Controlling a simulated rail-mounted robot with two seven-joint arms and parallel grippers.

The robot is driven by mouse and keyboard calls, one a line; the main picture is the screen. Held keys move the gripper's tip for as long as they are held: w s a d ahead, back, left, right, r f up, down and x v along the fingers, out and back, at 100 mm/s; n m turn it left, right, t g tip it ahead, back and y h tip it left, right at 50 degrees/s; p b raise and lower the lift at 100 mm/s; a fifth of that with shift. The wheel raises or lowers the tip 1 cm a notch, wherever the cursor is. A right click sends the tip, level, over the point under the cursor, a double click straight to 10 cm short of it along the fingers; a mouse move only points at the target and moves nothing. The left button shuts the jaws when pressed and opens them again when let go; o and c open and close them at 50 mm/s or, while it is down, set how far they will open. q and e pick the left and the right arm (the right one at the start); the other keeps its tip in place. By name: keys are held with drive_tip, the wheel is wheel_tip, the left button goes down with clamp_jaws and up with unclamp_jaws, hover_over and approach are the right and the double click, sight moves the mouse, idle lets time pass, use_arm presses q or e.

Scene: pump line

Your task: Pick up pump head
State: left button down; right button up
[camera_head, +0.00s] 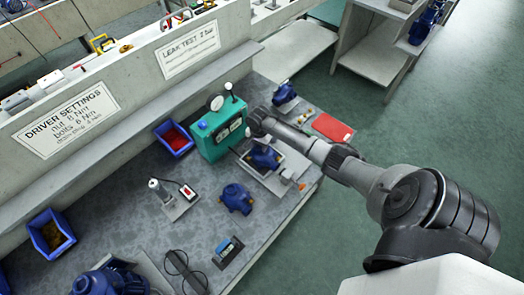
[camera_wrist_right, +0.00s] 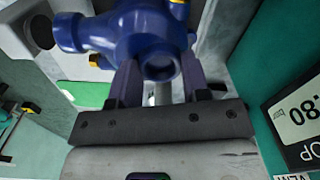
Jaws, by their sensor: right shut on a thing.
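A blue pump head (camera_head: 264,157) is at the pale fixture beside the teal tester, below my right arm. In the right wrist view the blue pump head (camera_wrist_right: 140,35) fills the top middle, with a round port facing me and yellow parts on it. My right gripper (camera_wrist_right: 158,85) is shut on it, one dark finger on each side. In the head view the arm partly hides the gripper (camera_head: 261,143). I cannot tell whether the pump head touches the fixture. My left gripper is not in view.
The teal tester (camera_head: 217,130) stands close by; its display (camera_wrist_right: 300,112) is near my right gripper. Other blue pump heads (camera_head: 237,198) (camera_head: 285,93) stand on the grey bench. Blue bins (camera_head: 174,138) (camera_head: 50,235) line the wall.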

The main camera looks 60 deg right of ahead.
drive_tip(key=shift+r, duration=0.15)
wheel_tip(320, 180, up, 4)
drive_tip(key=shift+f+p, duration=0.1)
drive_tip(key=shift+p, duration=0.45)
drive_tip(key=s+d+r+p, duration=0.2)
drive_tip(key=s+r+p, duration=0.9)
drive_tip(key=r+p, duration=0.1)
drive_tip(key=shift+s+r+p, duration=0.2)
drive_tip(key=shift+r+p, duration=0.1)
drive_tip(key=shift+r, duration=0.2)
idle(1.1)
